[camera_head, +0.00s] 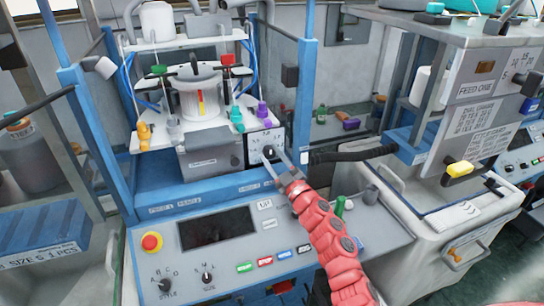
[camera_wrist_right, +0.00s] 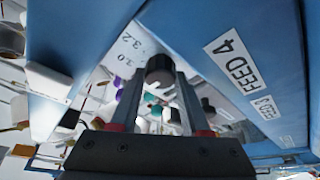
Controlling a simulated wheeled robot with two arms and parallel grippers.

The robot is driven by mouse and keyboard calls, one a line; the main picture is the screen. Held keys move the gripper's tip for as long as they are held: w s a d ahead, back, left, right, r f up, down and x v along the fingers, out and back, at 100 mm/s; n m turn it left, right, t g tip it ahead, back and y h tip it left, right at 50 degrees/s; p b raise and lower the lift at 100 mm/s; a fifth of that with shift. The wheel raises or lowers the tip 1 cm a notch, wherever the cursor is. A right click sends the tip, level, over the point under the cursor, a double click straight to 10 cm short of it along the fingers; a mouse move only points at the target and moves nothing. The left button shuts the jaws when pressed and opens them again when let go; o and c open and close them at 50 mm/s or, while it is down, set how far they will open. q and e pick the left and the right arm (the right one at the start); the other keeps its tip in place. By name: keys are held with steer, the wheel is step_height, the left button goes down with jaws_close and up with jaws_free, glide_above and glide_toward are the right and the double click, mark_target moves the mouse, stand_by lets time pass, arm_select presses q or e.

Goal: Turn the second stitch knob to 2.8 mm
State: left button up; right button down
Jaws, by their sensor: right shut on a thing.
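A small dark stitch knob (camera_head: 268,151) sits on a white dial plate (camera_head: 256,136) on the front of the blue-framed machine. In the right wrist view the round knob (camera_wrist_right: 160,68) is between my fingertips, and the numbers 3.0 and 3.2 show on the plate (camera_wrist_right: 124,57) beside it. My right gripper (camera_head: 272,160) is shut on this knob, its red arm coming from the lower right. The pointer's setting cannot be read. Another white dial plate (camera_head: 522,58) is on the machine at the right. My left gripper is not in view.
Below is a sloped control panel with a red stop button (camera_head: 151,242), a dark screen (camera_head: 217,227) and several knobs. Colored clips and a white spool (camera_head: 201,95) are close left of the knob. A black hose (camera_head: 350,153) runs to the right.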

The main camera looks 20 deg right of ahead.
stand_by(0.3)
steer(key=shift+c, duration=1.9)
jaws_free()
steer(key=shift+s+f, duration=0.1)
steer(key=shift+s+d+f, duration=0.2)
steer(key=shift+s, duration=0.1)
steer(key=b+v, duration=0.5)
steer(key=v, duration=1.1)
steer(key=shift+s, duration=0.25)
steer(key=shift+d, duration=0.1)
